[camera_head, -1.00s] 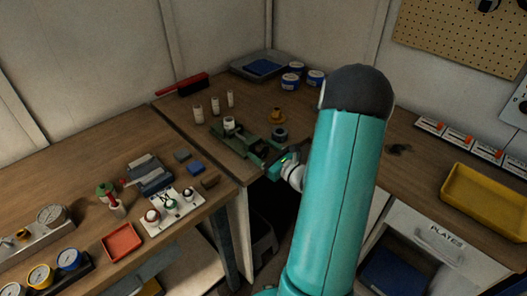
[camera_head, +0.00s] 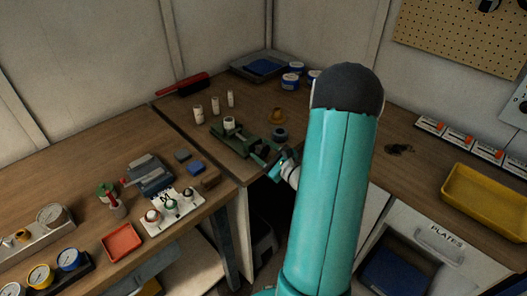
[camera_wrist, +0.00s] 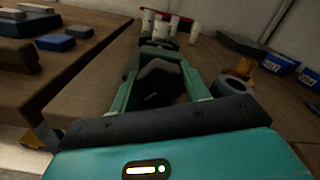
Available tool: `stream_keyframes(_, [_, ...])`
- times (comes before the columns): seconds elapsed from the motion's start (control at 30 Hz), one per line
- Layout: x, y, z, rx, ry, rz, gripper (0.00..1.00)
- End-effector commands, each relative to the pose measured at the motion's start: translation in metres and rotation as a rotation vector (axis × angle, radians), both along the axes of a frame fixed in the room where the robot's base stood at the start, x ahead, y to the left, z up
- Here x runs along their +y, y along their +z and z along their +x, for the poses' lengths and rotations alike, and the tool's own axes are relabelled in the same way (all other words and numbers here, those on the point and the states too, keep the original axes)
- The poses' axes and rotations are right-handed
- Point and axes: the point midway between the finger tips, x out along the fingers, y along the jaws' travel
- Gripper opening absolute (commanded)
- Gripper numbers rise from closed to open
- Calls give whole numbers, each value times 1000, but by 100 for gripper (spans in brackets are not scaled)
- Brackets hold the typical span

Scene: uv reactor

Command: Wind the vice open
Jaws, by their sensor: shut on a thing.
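The green vice (camera_head: 240,139) stands near the front edge of the back bench, with a white cylinder (camera_head: 229,122) at its jaws. My gripper (camera_head: 269,157) is at the vice's near end, where the winding handle would be. In the wrist view the vice (camera_wrist: 158,50) lies straight ahead. There my gripper (camera_wrist: 159,78) has its two fingers either side of a dark part at the vice's end, and is shut on it. The handle's exact shape and angle are hard to tell, as the gripper hides much of it.
A dark ring (camera_head: 279,133) and a brass piece (camera_head: 275,116) stand right of the vice. Several pale cylinders (camera_head: 214,105) stand behind it. Blue tins (camera_head: 290,81) and a grey tray (camera_head: 258,67) are farther back. A yellow tray (camera_head: 485,203) lies on the right bench.

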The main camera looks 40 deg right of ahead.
Motion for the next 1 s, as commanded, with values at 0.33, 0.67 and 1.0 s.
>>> stream_keyframes(0.33, [1,0,0,-7,0,-241,24])
stream_keyframes(0.67, [-1,-2,-1,-5,-3,-342,24])
stream_keyframes(1.0, [-3,-4,-2,2,-9,-349,24])
